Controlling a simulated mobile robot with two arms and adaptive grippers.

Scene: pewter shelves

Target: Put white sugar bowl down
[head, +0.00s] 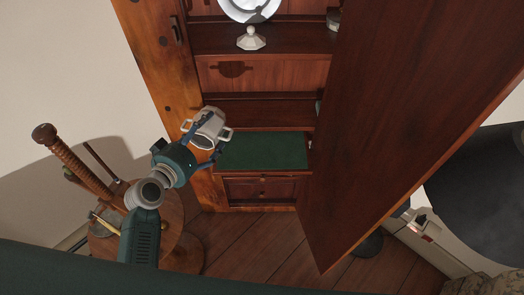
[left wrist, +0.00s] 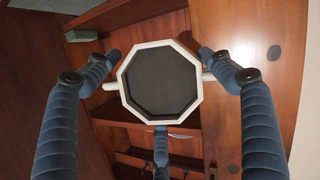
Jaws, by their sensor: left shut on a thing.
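The white sugar bowl (head: 209,128) is held tilted in the air in front of the open cupboard, with a handle on each side. My left gripper (head: 207,137) is shut on it, its blue fingers around the body. In the left wrist view the bowl (left wrist: 122,92) shows a white octagonal edge around a dark face, with gripper fingers (left wrist: 160,68) on either side and a third below. The bowl hides part of the cupboard's left post. My right gripper is not in view.
A green surface (head: 262,151) in the cupboard looks bare. The large open door (head: 400,110) stands on the right. A round wooden table (head: 170,212) stands at lower left.

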